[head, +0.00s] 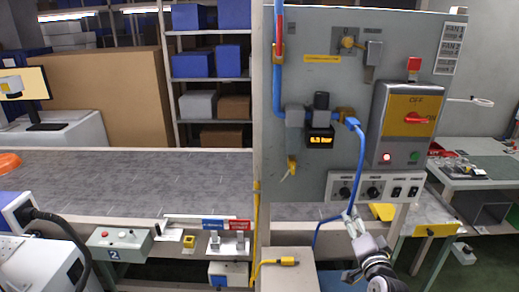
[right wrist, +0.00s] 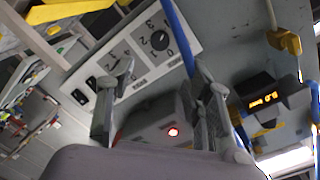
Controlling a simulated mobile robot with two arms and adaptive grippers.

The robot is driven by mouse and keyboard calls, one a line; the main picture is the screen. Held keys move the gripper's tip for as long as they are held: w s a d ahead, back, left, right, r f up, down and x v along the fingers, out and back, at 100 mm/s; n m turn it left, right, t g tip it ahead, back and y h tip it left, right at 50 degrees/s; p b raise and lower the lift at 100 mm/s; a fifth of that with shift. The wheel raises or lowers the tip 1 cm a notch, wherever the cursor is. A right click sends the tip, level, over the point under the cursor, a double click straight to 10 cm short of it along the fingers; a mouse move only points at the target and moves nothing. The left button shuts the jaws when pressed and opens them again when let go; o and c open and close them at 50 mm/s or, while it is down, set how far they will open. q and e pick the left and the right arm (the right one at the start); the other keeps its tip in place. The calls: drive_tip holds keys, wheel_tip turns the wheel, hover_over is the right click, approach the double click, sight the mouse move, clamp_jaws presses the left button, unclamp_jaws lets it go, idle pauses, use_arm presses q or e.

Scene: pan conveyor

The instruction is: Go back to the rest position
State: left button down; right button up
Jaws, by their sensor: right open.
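My right gripper (head: 352,220) is in front of the lower part of the grey control panel (head: 325,75), below the knob strip (head: 375,188). In the right wrist view its two fingers (right wrist: 165,95) are apart, with nothing held between them. A blue hose (head: 356,165) runs down from the pressure regulator (head: 320,115) and passes close to the fingertips in the head view; I cannot tell whether it touches them. My left gripper is not in view.
A grey conveyor (head: 130,190) runs across the left and middle. A switch box with a red handle (head: 405,122) sits on the panel. A yellow plug (head: 288,261) lies on a box below. A worktable (head: 480,172) stands at right.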

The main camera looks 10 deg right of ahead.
drive_tip(key=s+a+f+n+g+y, duration=0.5)
drive_tip(key=s+a+f+n+g, duration=0.3)
drive_tip(key=s+a+f, duration=0.45)
drive_tip(key=s+a+f+n+g, duration=0.2)
drive_tip(key=s+a+n+g, duration=0.1)
drive_tip(key=s, duration=0.7)
drive_tip(key=s+a+f+n+g, duration=0.2)
drive_tip(key=s+a+f+n, duration=0.15)
drive_tip(key=s, duration=0.55)
wheel_tip(320, 180, down, 28)
drive_tip(key=s+g+b, duration=0.2)
drive_tip(key=b, duration=0.1)
drive_tip(key=s+d+f+b, duration=0.2)
drive_tip(key=s+d+f, duration=0.1)
drive_tip(key=s+f, duration=1.3)
wheel_tip(320, 180, down, 3)
drive_tip(key=shift+r+n+g+b, duration=0.2)
drive_tip(key=shift+n+g+b, duration=0.15)
drive_tip(key=shift+g+b, duration=0.05)
drive_tip(key=shift+s, duration=0.15)
